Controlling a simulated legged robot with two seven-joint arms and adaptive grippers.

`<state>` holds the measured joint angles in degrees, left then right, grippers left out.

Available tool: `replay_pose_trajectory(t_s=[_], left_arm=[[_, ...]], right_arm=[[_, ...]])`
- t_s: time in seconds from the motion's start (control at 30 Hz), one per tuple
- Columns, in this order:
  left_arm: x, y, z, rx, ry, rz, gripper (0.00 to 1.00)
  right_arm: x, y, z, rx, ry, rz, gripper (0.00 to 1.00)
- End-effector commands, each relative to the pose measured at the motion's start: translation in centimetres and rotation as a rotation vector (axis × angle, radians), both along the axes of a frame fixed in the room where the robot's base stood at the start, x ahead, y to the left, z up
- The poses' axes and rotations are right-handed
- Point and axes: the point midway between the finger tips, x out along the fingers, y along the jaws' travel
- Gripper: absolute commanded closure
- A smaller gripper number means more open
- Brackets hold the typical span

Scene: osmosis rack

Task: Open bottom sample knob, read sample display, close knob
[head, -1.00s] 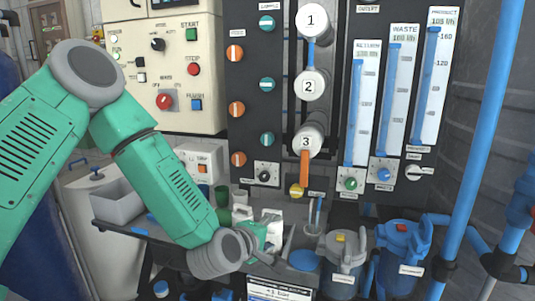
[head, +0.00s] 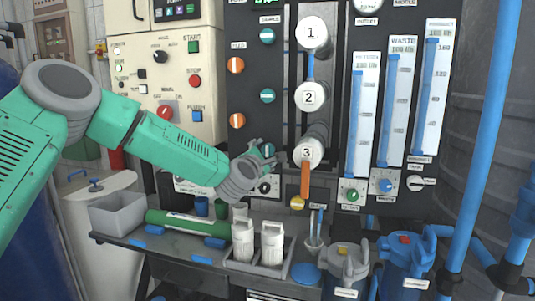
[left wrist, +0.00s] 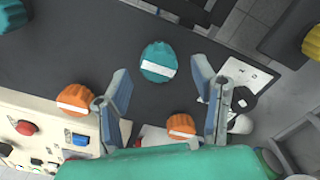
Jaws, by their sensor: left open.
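The bottom teal sample knob (head: 268,150) is on the black panel, partly hidden by my left gripper (head: 263,153) in the head view. In the left wrist view a teal knob (left wrist: 158,62) with a white stripe lies between and just beyond the fingertips of my open left gripper (left wrist: 162,80). The fingers stand apart from it on both sides. Two more teal knobs, a middle one (head: 267,96) and a top one (head: 267,36), sit above in the same column. A display with green characters (head: 262,2) is cut off by the top edge. My right gripper is not in view.
Orange knobs (head: 237,121) stand left of the teal column. Numbered white vessels, with the lowest marked 3 (head: 308,152), project to the right. Below are white bottles (head: 243,240), a green cylinder (head: 187,223) and a grey bin (head: 118,213). Blue pipes (head: 482,130) run at the right.

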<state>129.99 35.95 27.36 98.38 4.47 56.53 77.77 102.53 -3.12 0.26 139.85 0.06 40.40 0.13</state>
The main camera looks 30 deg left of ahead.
Motion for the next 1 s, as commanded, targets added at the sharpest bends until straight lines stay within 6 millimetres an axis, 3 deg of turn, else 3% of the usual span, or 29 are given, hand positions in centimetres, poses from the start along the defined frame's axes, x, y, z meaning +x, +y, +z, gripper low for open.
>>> replay_pose_trajectory(t_s=[0.2,0.57,0.7,0.73,1.0], left_arm=[[2.2,0.5,0.0,0.002,0.000,0.000,0.47],[2.6,0.5,0.0,0.002,0.001,-0.001,0.47],[2.6,0.5,0.0,0.002,0.001,-0.001,0.93],[2.6,0.5,0.0,0.002,0.001,-0.001,0.97],[2.6,0.5,-0.1,0.014,0.005,-0.003,0.96]], right_arm=[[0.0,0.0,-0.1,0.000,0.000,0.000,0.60],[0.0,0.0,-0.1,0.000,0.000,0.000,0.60],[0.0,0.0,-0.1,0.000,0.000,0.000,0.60],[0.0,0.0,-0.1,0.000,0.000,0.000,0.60],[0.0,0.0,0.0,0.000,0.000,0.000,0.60]])
